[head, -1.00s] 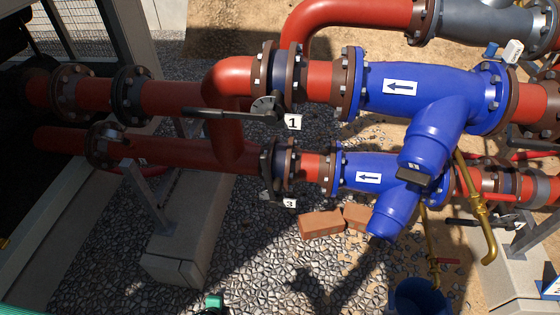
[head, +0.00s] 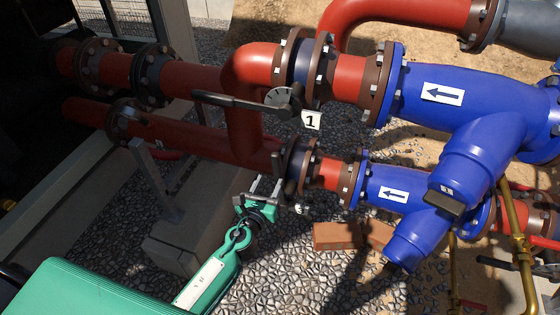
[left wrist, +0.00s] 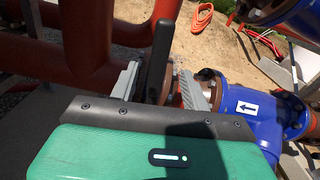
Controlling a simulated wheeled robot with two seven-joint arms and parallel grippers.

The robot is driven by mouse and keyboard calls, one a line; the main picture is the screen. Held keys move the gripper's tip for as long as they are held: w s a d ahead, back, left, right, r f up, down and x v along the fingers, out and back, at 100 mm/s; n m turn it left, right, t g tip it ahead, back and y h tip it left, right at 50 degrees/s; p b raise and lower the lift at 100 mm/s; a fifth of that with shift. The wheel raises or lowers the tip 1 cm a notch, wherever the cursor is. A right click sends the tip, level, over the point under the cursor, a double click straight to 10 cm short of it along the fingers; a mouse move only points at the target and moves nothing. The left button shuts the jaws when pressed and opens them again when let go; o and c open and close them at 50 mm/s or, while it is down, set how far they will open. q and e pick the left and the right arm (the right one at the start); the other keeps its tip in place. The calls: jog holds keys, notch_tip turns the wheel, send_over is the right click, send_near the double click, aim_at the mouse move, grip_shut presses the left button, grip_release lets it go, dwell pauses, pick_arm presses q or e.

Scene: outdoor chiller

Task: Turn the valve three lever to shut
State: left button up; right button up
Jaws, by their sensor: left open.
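The valve three lever (left wrist: 157,55) is a dark, blunt bar. In the left wrist view it stands upright in the picture, between the two grey fingers of my open left gripper (left wrist: 160,76). I cannot tell whether either finger touches it. In the head view my left gripper (head: 263,189) is just left of valve three (head: 298,166) on the lower red pipe, beside its partly hidden "3" label (head: 302,209). The lever is hard to make out there against the dark valve body. My right gripper is not in view.
Valve one's long dark lever (head: 228,101) lies along the upper pipe, above my gripper, by its "1" label (head: 311,120). Blue strainer bodies (head: 470,95) fill the right side. Bricks (head: 336,236) lie on the gravel below. A concrete block (head: 172,250) stands left of my arm.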

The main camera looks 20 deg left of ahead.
aim_at(276, 169)
pick_arm(q)
jog(key=w, duration=0.9)
jog(key=shift+w+d, duration=0.2)
jog(key=shift+w, duration=0.2)
jog(key=shift+c, duration=0.5)
grip_shut()
jog(key=shift+f, duration=0.1)
dwell(0.4)
